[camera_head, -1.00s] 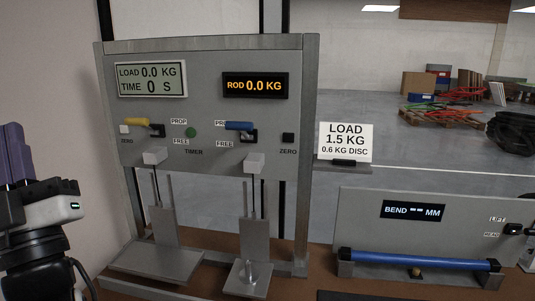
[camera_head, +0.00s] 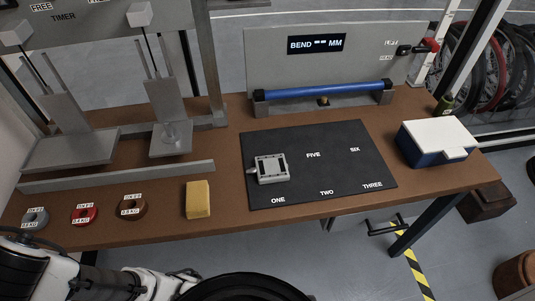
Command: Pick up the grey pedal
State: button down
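The grey pedal (camera_head: 270,168) lies flat on the black mat (camera_head: 340,184), near the mat's left edge above the label ONE. Links of my arm show along the bottom left, well apart from the pedal. The fingertips of my gripper do not show, so what it holds is hidden.
A yellow block (camera_head: 198,199) and several labelled discs, including a red one (camera_head: 85,214), line the table's front left. A blue box with a white lid (camera_head: 437,143) stands at right. The bend rig with its blue tube (camera_head: 324,91) is behind the mat.

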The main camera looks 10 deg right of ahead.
aim_at(272, 168)
jog(key=i+l+u, duration=0.1)
jog(key=l+u, duration=0.25)
jog(key=l, duration=0.45)
jog(key=l+u, duration=0.35)
jog(key=l, duration=0.4)
jog(key=l+u, duration=0.35)
jog(key=l, duration=0.45)
jog(key=k, duration=0.05)
